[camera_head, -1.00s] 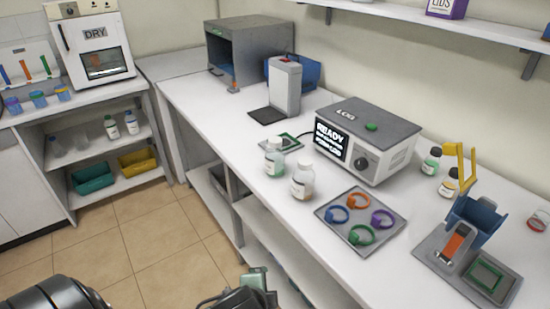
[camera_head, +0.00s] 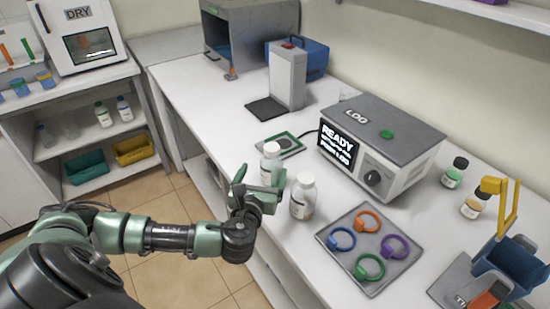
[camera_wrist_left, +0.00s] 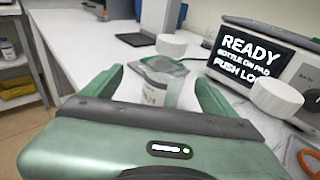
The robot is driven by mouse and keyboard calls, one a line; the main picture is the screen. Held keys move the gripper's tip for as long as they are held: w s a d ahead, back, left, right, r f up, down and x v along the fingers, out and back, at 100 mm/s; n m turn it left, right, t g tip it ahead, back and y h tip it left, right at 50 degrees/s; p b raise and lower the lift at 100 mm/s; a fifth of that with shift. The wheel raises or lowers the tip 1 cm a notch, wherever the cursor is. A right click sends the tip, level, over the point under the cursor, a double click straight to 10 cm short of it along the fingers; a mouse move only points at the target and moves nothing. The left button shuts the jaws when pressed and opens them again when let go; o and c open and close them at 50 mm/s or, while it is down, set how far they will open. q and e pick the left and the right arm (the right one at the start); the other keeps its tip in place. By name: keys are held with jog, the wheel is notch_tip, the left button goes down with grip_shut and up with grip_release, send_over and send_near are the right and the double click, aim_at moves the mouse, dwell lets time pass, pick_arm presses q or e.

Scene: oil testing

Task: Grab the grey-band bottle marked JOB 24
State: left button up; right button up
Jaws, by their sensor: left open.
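Two white-capped clear bottles stand upright at the front edge of the bench, a left one (camera_head: 271,164) and a right one (camera_head: 303,198). Their band colours and JOB numbers are too small to read. My left gripper (camera_head: 262,183) is open at the left bottle. In the left wrist view, that bottle (camera_wrist_left: 156,90) shows between my two spread fingers (camera_wrist_left: 155,92), its lower part hidden by the gripper body. The right bottle's white cap (camera_wrist_left: 277,99) shows just outside the right finger. I cannot tell whether a finger touches a bottle. My right gripper is not in view.
A READY-screen instrument (camera_head: 380,150) stands behind the bottles, with a green-edged pad (camera_head: 281,145) to its left. A grey tray of coloured rings (camera_head: 393,272) lies to the right. Two small dark-capped bottles (camera_head: 454,173) (camera_head: 474,204) stand farther right.

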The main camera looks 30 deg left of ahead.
aim_at(269, 169)
pick_arm(q)
jog(key=shift+w+p, duration=0.5)
jog(key=shift+w, duration=0.45)
jog(key=w, duration=0.1)
jog(key=w+f, duration=0.1)
jog(key=shift+w+a+f, duration=0.2)
jog(key=shift+w+a, duration=0.1)
jog(key=shift+a, duration=0.1)
jog(key=shift+w+a+f+p, duration=0.15)
jog(key=shift+w+p, duration=0.2)
jog(key=shift+w, duration=0.15)
jog(key=shift+c, duration=1)
jog(key=c, duration=1.5)
grip_shut()
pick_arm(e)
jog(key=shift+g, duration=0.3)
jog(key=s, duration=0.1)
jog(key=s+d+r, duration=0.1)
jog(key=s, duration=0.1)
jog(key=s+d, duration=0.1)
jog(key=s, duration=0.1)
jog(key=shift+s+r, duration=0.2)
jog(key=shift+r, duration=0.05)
pick_arm(q)
jog(key=shift+a+r, duration=0.1)
jog(key=shift+r, duration=0.1)
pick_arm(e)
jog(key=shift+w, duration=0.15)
